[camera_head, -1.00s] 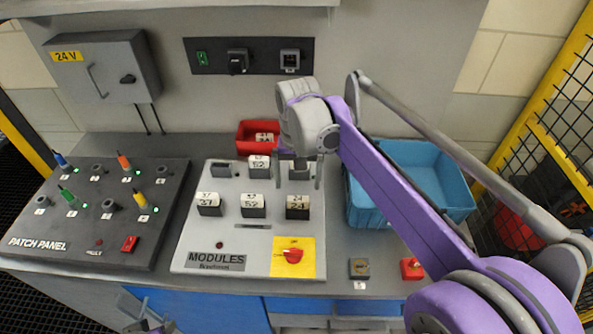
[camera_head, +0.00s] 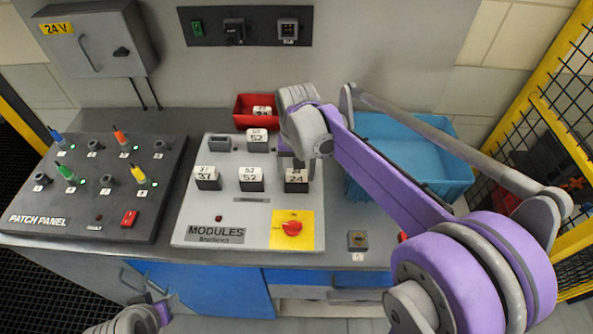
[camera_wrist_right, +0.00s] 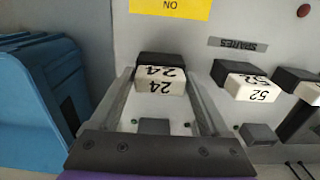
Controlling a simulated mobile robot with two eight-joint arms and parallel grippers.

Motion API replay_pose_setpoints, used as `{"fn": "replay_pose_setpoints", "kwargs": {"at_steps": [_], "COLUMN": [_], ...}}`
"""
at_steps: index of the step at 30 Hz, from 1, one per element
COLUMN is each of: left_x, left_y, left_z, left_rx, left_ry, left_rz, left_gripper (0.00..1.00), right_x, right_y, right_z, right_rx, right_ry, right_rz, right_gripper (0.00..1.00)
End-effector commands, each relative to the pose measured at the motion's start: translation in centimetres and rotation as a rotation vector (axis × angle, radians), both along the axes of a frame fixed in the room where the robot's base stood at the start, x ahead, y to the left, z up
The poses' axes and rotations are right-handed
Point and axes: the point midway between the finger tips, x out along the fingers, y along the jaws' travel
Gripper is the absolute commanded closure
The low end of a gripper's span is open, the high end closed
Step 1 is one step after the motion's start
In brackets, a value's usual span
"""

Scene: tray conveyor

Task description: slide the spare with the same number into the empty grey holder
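The sloped grey modules panel (camera_head: 190,230) carries a front row of black-and-white spares: 37 (camera_head: 207,179), 52 (camera_head: 251,180) and 24 (camera_head: 296,181). In the back row, a grey holder (camera_head: 220,144) stands at left and a block marked 52 (camera_head: 256,139) in the middle. My right gripper (camera_head: 298,172) hides the back right place. In the right wrist view, its open fingers (camera_wrist_right: 160,85) flank spare 24 (camera_wrist_right: 160,80), and a plain grey holder (camera_wrist_right: 155,127) shows between them. Part of my left arm and gripper (camera_head: 145,285) shows at lower left, its opening unclear.
A red bin (camera_head: 244,105) with a labelled block stands behind the panel. A blue crate (camera_head: 440,128) is at right, under my right arm. The patch panel (camera_head: 90,200) with coloured plugs is at left. A yellow plate with a red knob (camera_head: 292,228) is in front.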

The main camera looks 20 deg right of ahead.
Motion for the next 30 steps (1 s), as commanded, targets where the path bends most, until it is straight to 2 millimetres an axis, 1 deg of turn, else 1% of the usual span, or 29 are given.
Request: {"fn": "replay_pose_setpoints", "kwargs": {"at_steps": [1, 5, 6, 8, 9, 11, 12, 19, 22, 26, 30], "left_x": [0.0, 0.0, 0.0, 0.0, 0.0, 0.0, 0.0, 0.0, 0.0, 0.1, 0.2], "left_y": [0.0, 0.0, 0.0, 0.0, 0.0, 0.0, 0.0, 0.0, 0.0, 0.0, 0.0], "left_z": [0.0, 0.0, 0.0, 0.0, 0.0, 0.0, 0.0, 0.0, 0.1, 0.2, 0.4], "left_rx": [0.0, 0.0, 0.0, 0.0, 0.0, 0.0, 0.0, 0.0, 0.0, 0.0, 0.0], "left_ry": [0.0, 0.0, 0.0, 0.0, 0.0, 0.0, 0.0, 0.0, 0.0, -0.002, -0.003], "left_rz": [0.0, 0.0, 0.0, 0.0, 0.0, 0.0, 0.0, 0.0, 0.0, 0.0, 0.0], "left_gripper": [0.5, 0.5, 0.5, 0.5, 0.5, 0.5, 0.5, 0.5, 0.5, 0.5, 0.5], "right_x": [0.0, 0.0, 0.0, 0.0, 0.0, 0.0, 0.0, 0.0, 0.0, 0.0, 0.0], "right_y": [0.0, 0.0, 0.0, 0.0, 0.0, 0.0, 0.0, 0.0, 0.0, 0.0, 0.0], "right_z": [0.0, 0.0, 0.0, 0.0, 0.0, 0.0, 0.0, 0.1, 0.6, 2.2, 4.8], "right_rx": [0.0, 0.0, 0.0, 0.0, 0.0, 0.0, 0.0, 0.0, 0.0, 0.0, 0.0], "right_ry": [0.0, 0.0, 0.0, 0.0, 0.0, 0.0, 0.0, 0.0, 0.0, 0.0, -0.001], "right_rz": [0.0, 0.0, 0.0, 0.0, 0.0, 0.0, 0.0, 0.0, 0.0, 0.0, 0.0], "right_gripper": [0.34, 0.58, 0.65, 0.76, 0.15, 0.04, 0.0, 0.0, 0.0, 0.0, 0.0]}}
